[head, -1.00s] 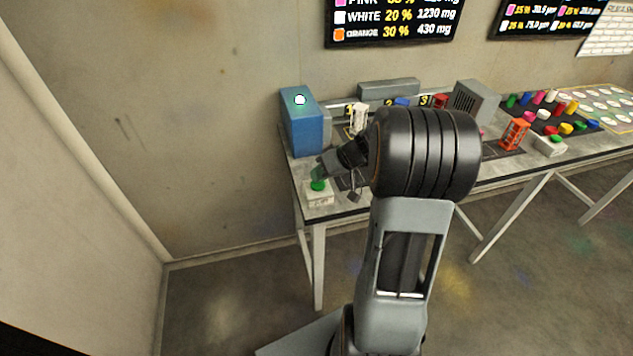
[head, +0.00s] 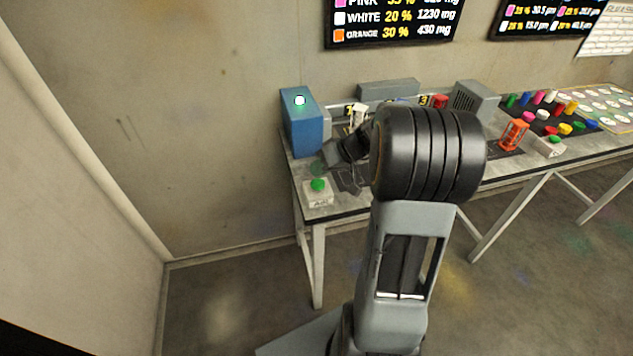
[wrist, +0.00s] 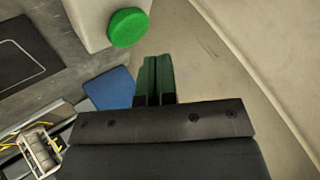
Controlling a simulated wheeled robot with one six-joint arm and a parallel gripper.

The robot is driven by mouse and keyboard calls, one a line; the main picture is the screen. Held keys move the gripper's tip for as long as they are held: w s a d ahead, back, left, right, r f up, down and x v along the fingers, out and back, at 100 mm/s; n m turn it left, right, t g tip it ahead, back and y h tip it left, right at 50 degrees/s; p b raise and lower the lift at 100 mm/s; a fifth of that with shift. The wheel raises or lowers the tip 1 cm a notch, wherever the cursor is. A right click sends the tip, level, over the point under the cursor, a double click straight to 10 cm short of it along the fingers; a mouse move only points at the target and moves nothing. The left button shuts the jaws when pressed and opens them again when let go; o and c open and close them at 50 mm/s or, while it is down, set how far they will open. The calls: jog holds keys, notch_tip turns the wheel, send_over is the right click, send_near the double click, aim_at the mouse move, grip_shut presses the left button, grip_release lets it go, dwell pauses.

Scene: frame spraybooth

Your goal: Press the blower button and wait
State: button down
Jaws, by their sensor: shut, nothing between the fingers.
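The green button (head: 317,185) sits on a small white box at the left front corner of the bench. In the wrist view the green button (wrist: 128,27) is at the top, just beyond and left of my fingertips. My gripper (head: 321,168) is shut and empty, a little above and behind the button, apart from it. Its closed fingers (wrist: 155,80) look green in the wrist view. A blue box-shaped unit (head: 303,130) with a lit round lamp (head: 300,101) stands at the bench's left end; whether it is the blower I cannot tell.
A white frame (head: 358,114) stands near marker 1, and also shows in the wrist view (wrist: 40,150). An orange frame (head: 514,135) and another green button (head: 555,139) are to the right. My arm hides the bench middle. Open floor lies left of the bench.

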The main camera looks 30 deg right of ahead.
aim_at(319, 181)
jog(key=shift+r+p, duration=0.95)
jog(key=shift+r, duration=1.25)
dwell(3.1)
jog(key=shift+m, duration=0.4)
jog(key=f+m, duration=0.1)
jog(key=s+f+m, duration=0.1)
jog(key=s+f+g+h, duration=0.1)
jog(key=shift+s+d+m, duration=0.25)
jog(key=shift+d+m, duration=0.05)
jog(key=shift+m, duration=0.1)
jog(key=s+a+r+n+h, duration=0.1)
jog(key=s+a+r+h, duration=0.1)
jog(key=s+a, duration=0.3)
jog(key=s+a+r+h, duration=0.2)
jog(key=s+a+h, duration=0.2)
jog(key=s, duration=0.5)
jog(key=shift+a+n+g, duration=0.4)
jog(key=shift+a, duration=0.5)
